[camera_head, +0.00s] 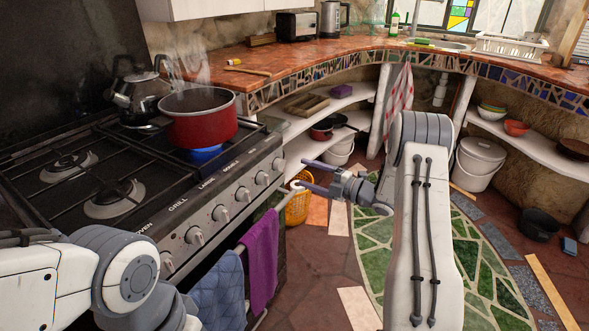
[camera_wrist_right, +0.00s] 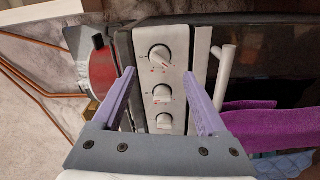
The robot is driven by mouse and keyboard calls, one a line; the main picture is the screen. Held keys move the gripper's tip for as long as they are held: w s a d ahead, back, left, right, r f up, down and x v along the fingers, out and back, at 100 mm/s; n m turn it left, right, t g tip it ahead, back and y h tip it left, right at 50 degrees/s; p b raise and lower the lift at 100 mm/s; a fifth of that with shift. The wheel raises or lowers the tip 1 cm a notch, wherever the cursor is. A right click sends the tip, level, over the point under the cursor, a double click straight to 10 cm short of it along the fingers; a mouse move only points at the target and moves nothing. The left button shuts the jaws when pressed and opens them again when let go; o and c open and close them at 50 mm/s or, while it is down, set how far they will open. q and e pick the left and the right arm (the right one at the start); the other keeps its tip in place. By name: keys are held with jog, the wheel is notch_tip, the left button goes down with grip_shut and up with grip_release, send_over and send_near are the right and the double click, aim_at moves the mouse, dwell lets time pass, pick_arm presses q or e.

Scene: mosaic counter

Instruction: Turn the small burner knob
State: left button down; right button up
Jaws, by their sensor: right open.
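The stove's front panel carries a row of round white knobs. The knob at its right end (camera_head: 278,163) also shows as the top one in the right wrist view (camera_wrist_right: 160,55). The printed word by that end knob is not legible; labels such as GRILL and LARGE stand farther left. My right gripper (camera_head: 299,174) is open and empty, in front of the panel's right end and apart from it. In the right wrist view, its purple fingers (camera_wrist_right: 160,76) stand on either side of the knob row. My left arm shows at lower left; its gripper is out of view.
A steaming red pot (camera_head: 200,121) stands on the cooktop, with a blue patch under it. A kettle (camera_head: 140,97) stands behind. Purple (camera_head: 262,258) and blue (camera_head: 216,292) towels hang from the oven rail.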

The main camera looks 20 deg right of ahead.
jog(key=shift+v, duration=1.4)
